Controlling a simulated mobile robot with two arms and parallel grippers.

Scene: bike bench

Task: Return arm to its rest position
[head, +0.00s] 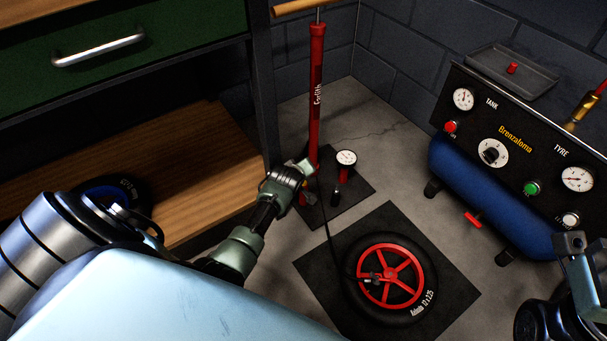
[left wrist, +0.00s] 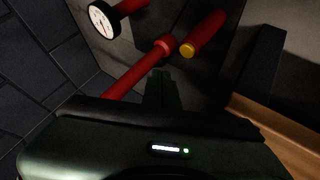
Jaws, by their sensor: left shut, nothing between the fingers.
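My left gripper (head: 304,167) is shut and empty in the head view, in front of the lower barrel of a red floor pump (head: 316,100). I cannot tell whether it touches the pump. In the left wrist view its closed fingers (left wrist: 161,88) point towards a red tube (left wrist: 140,72) and a red cylinder with a yellow end (left wrist: 205,32). My left arm (head: 238,250) reaches in from the lower left.
A pressure gauge (head: 346,158) stands beside the pump. A wheel with red spokes (head: 390,276) lies on a dark mat (head: 458,292). A blue compressor (head: 478,188) stands at the right. A wooden shelf (head: 205,150) is at the left. Bare floor (head: 375,115) lies behind the pump.

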